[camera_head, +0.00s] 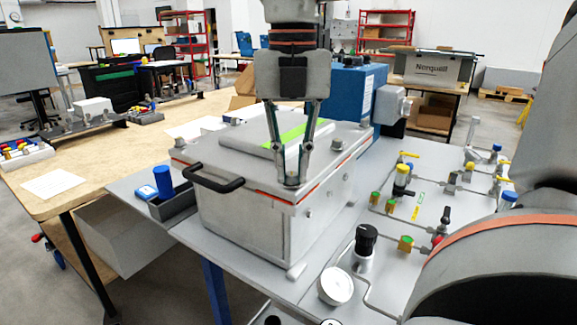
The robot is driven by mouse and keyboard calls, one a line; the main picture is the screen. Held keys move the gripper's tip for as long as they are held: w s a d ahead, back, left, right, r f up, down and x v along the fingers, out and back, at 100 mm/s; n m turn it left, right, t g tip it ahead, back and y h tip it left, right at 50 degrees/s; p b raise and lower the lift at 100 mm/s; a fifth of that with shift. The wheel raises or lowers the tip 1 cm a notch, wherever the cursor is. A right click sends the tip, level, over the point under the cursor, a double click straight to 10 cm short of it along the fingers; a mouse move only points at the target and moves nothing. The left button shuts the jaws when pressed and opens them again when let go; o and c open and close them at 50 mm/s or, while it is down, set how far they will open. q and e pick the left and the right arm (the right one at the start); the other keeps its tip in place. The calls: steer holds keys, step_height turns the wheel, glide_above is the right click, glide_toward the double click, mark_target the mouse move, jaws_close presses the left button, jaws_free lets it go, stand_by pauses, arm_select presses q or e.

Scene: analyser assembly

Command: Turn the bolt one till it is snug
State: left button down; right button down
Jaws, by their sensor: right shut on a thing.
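A grey metal box (255,235) with a bolted lid stands on the grey bench top. My right gripper (291,178) points straight down at the lid's near right corner. Its fingers are shut on a small grey bolt (292,180), mostly hidden between the fingertips. Other bolts show at the lid's left corner (180,142), at its back (225,118) and at its right corner (337,145). Whether the gripped bolt's head touches the lid cannot be told. My left gripper is not in view.
A black handle (215,184) sticks out from the box's left side. A blue cylinder (163,182) stands in a dark tray (175,203) to the left. A blue motor unit (350,95) stands behind. Valves, thin pipes and a gauge (336,286) crowd the right.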

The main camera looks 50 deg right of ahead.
mark_target(292, 173)
steer(key=shift+w+r+m, duration=0.1)
steer(key=shift+r+m, duration=0.05)
steer(key=shift+m, duration=0.35)
steer(key=c, duration=2)
jaws_free()
step_height(292, 173, up, 12)
steer(key=shift+f, duration=0.1)
